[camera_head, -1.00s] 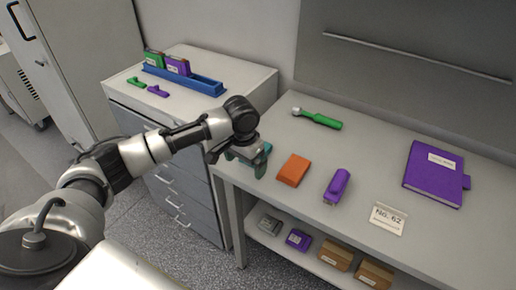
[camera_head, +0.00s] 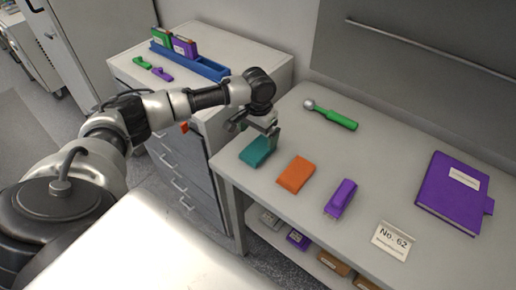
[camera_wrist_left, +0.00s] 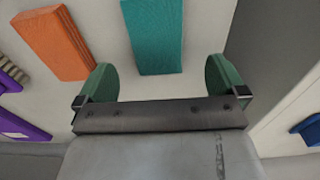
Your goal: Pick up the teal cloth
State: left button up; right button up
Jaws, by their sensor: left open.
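The teal cloth (camera_head: 256,151) is a flat folded rectangle on the near left corner of the workbench, left of an orange cloth (camera_head: 296,175). My left gripper (camera_head: 257,126) is open and empty, just above and behind the teal cloth in the head view. In the left wrist view, the teal cloth (camera_wrist_left: 153,36) shows ahead of the gap between the two green fingers (camera_wrist_left: 158,78), apart from both. The orange cloth (camera_wrist_left: 56,42) lies to its left there. My right gripper is not in view.
A purple device (camera_head: 341,198), a "No. 62" sign (camera_head: 392,241), a purple notebook (camera_head: 454,193) and a green-handled tool (camera_head: 332,115) lie on the workbench (camera_head: 300,228). A drawer cabinet (camera_head: 262,64) with a blue tray (camera_head: 205,66) stands at left. Boxes sit on the lower shelf.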

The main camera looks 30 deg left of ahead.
aim_at(258, 148)
pick_arm(q)
jog(key=shift+f, duration=0.35)
jog(key=f, duration=0.1)
jog(key=f+p, duration=0.1)
jog(key=f, duration=0.1)
jog(key=shift+s+d+f+p, duration=0.15)
jog(key=shift+s+f+p, duration=0.15)
jog(key=shift+f, duration=0.6)
jog(key=c, duration=0.9)
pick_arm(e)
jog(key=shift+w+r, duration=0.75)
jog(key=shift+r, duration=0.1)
